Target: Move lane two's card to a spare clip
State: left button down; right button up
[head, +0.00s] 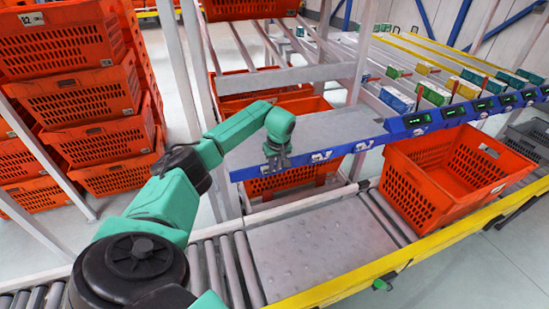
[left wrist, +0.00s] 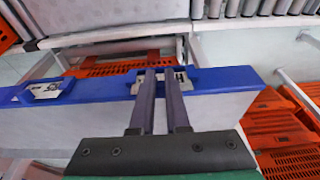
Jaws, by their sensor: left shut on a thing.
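My left gripper (head: 277,168) is at the left end of the blue rail (head: 345,147), reaching down to its front face. In the left wrist view its two dark fingers (left wrist: 165,75) are close together, shut on a card (left wrist: 184,78) at the rail. The card is white with dark marks and mostly hidden by the fingers. A second card (head: 321,156) sits on the rail to the right of the gripper; it also shows in the left wrist view (left wrist: 47,90). Another card (head: 362,145) is further right. Lane numbers cannot be read. My right gripper is not in view.
An orange tote (head: 455,172) stands on the conveyor to the right, below the rail's lit displays (head: 452,111). Another tote (head: 290,180) is under the grey shelf. Stacked totes (head: 75,95) stand at left. The conveyor's grey plate (head: 320,245) is clear.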

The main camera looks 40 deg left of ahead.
pick_arm(q)
jog(key=c, duration=0.8)
grip_release()
jog(key=shift+c, duration=0.2)
jog(key=shift+r, duration=0.1)
jog(key=v, duration=1.4)
jog(key=shift+r, duration=0.15)
jog(key=shift+d, duration=0.2)
